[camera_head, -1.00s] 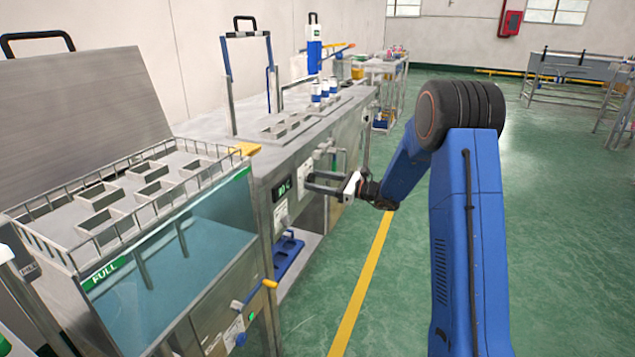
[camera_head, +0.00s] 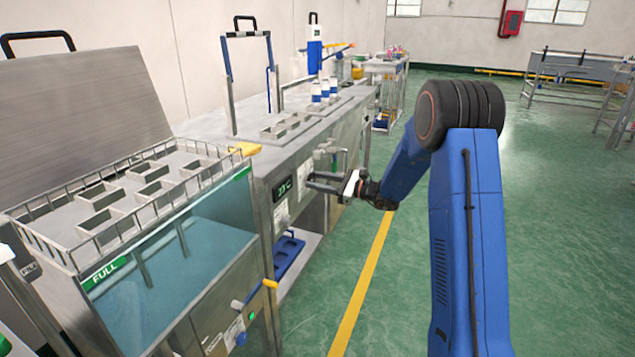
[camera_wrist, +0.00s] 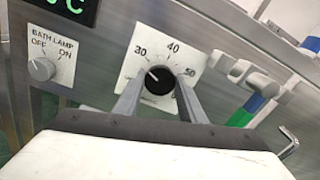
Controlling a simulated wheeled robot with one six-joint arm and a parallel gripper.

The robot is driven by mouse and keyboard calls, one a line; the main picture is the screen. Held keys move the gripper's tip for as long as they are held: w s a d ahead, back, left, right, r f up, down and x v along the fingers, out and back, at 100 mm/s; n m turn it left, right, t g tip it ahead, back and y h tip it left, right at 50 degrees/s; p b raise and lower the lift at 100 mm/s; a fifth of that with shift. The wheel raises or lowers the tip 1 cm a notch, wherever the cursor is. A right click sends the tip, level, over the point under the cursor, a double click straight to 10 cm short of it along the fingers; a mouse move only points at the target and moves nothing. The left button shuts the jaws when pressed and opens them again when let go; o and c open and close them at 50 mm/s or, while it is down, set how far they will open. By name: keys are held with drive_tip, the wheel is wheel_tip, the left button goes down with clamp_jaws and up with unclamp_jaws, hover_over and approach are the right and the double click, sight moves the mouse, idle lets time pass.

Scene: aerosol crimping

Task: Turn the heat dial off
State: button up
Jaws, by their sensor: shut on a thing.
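The heat dial (camera_wrist: 158,82) is a black round knob on a white plate (camera_wrist: 133,60) marked 30, 40 and 50 in the wrist view. Its white pointer mark is at the upper left, toward the 30. My gripper (camera_wrist: 158,92) is shut on the dial, with one grey finger on each side of it. The lower part of the plate is hidden behind the fingers and gripper body. In the head view my gripper (camera_head: 314,182) reaches the front panel of the steel bench (camera_head: 262,205); the dial itself is hard to make out there.
A bath lamp knob (camera_wrist: 41,68) marked OFF and ON sits left of the dial. A green digital display (camera_head: 283,188) is on the same panel. A blue-and-green handled item (camera_wrist: 246,110) hangs at the right. A glass-fronted water bath (camera_head: 170,262) stands nearer; green floor on the right is clear.

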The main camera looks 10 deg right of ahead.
drive_tip(key=n, duration=1)
drive_tip(key=shift+f, duration=0.1)
drive_tip(key=shift+n, duration=0.4)
drive_tip(key=o, duration=1)
drive_tip(key=shift+o, duration=0.2)
drive_tip(key=v, duration=1.7)
drive_tip(key=shift+s+d, duration=0.15)
drive_tip(key=shift+s, duration=0.05)
